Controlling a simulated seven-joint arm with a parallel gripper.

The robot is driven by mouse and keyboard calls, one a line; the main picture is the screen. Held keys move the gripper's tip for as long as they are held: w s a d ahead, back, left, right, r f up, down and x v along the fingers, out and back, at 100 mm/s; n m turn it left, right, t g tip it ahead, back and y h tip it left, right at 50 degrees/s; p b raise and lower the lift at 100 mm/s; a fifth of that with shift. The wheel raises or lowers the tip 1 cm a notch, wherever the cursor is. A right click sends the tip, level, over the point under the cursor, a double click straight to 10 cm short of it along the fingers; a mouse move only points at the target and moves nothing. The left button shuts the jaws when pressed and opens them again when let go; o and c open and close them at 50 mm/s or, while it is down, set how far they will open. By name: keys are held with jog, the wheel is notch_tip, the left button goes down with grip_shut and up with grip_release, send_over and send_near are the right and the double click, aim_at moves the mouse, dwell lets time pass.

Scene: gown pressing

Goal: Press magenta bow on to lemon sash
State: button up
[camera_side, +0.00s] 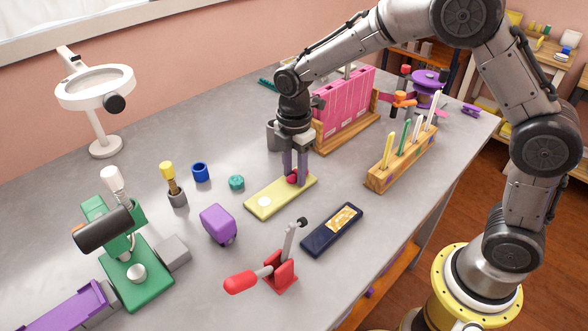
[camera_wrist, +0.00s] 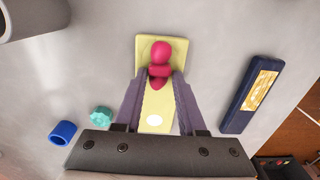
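The lemon sash (camera_side: 285,197) is a flat pale yellow strip lying on the grey table, with a white round spot near its near left end. It also shows in the wrist view (camera_wrist: 159,104). My gripper (camera_side: 295,176) points down over the sash's far right end. Its two purple-grey fingers close on the magenta bow (camera_side: 291,180), which shows as rounded lobes between and beyond the fingertips in the wrist view (camera_wrist: 160,50). The bow is at or just above the sash; I cannot tell whether it touches. The fingers partly hide the bow.
A dark blue case (camera_side: 332,230) lies right of the sash, and a red-handled toggle clamp (camera_side: 279,270) stands in front. A purple block (camera_side: 218,224), teal knob (camera_side: 236,182) and blue ring (camera_side: 201,172) lie left. A wooden rack (camera_side: 402,160) and pink panels (camera_side: 345,108) stand behind.

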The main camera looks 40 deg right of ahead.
jog(key=o, duration=0.3)
jog(key=shift+o, duration=0.2)
jog(key=shift+r, duration=0.1)
jog(key=s+d+r+t, duration=0.1)
jog(key=s+r, duration=0.1)
jog(key=r, duration=0.8)
jog(key=s+d+r+t, duration=0.1)
jog(key=d+r, duration=0.1)
jog(key=r, duration=0.8)
jog(key=s+d+r+m+t, duration=0.1)
jog(key=s+d+r+m, duration=0.1)
jog(key=s, duration=0.3)
jog(key=s+d+r+m, duration=0.1)
jog(key=s+m, duration=0.1)
jog(key=s, duration=0.3)
jog(key=s+d+f+m+t, duration=0.2)
jog(key=s+f+m, duration=0.6)
jog(key=s+m, duration=0.4)
jog(key=shift+s+f+m+t, duration=0.15)
jog(key=shift+f+m+t, duration=0.15)
jog(key=shift+m, duration=0.7)
